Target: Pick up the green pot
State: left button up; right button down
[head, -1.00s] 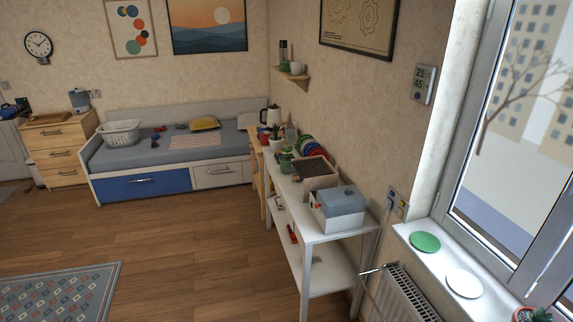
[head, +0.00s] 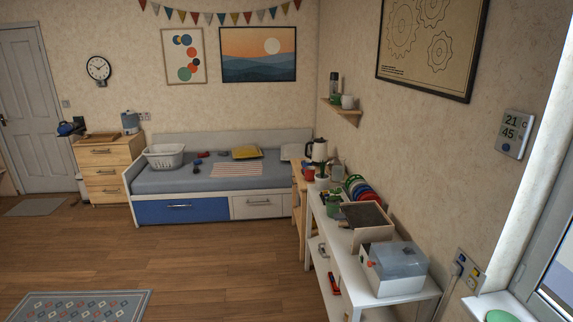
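A small green container (head: 333,206), which looks like the green pot, stands on the white shelf unit (head: 345,262) along the right wall. It is left of a dark-topped box, and something green sticks up from it. It is too small to make out fully. Another small green item (head: 334,99) is on the wooden wall shelf (head: 342,111), beside a white cup (head: 347,102). I cannot tell what that item is. Neither of my grippers is in view.
A dark-topped box (head: 368,217) and a clear-lidded white box (head: 396,270) crowd the shelf unit's top. Colored discs (head: 362,190) stand behind. A bed (head: 220,180) lines the back wall. The wooden floor (head: 200,255) is clear left of the unit, except for a rug (head: 85,306).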

aim_at(332, 203)
jog(key=i+j+u, duration=0.35)
jog(key=i, duration=0.55)
jog(key=i+u, duration=0.35)
jog(key=i, duration=0.55)
jog(key=i+l+z, duration=0.1)
jog(key=i+z, duration=0.85)
jog(key=z, duration=0.2)
jog(key=i+j+z, duration=0.2)
jog(key=i+z, duration=0.15)
jog(key=i+l+z, duration=0.2)
jog(key=z, duration=0.2)
jog(key=i+z, duration=0.4)
jog(key=i, duration=0.05)
